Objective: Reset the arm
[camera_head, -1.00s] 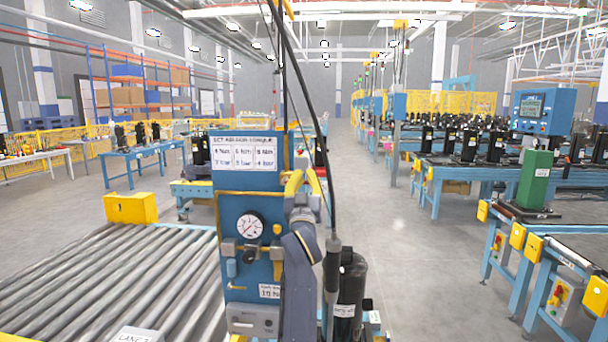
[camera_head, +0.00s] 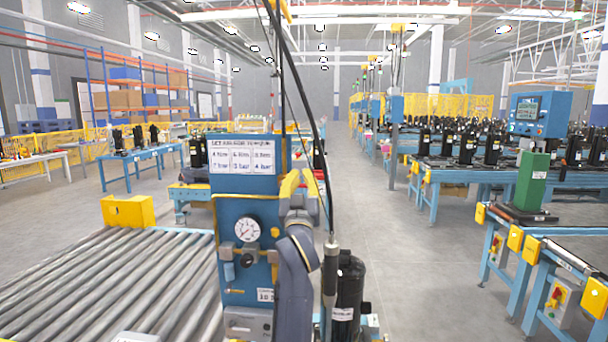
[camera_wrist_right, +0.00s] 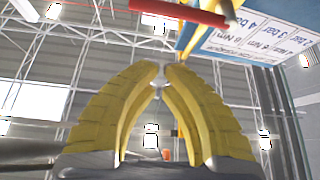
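My right gripper (camera_head: 301,176) is in front of the right edge of a blue station panel (camera_head: 229,211), just below its white label sheet. Its yellow fingers fill the middle of the right wrist view (camera_wrist_right: 161,68), with their tips brought close together and nothing between them. Part of the white label sheet (camera_wrist_right: 268,32) shows upside down at the top right of that view. My left gripper is not in the head view.
A pressure gauge (camera_head: 247,229) is on the panel. A tool (camera_head: 331,260) hangs on a dark cable beside a black compressor (camera_head: 350,292) at the right. A roller conveyor (camera_head: 130,280) lies left. A grey aisle (camera_head: 420,260) is clear farther right.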

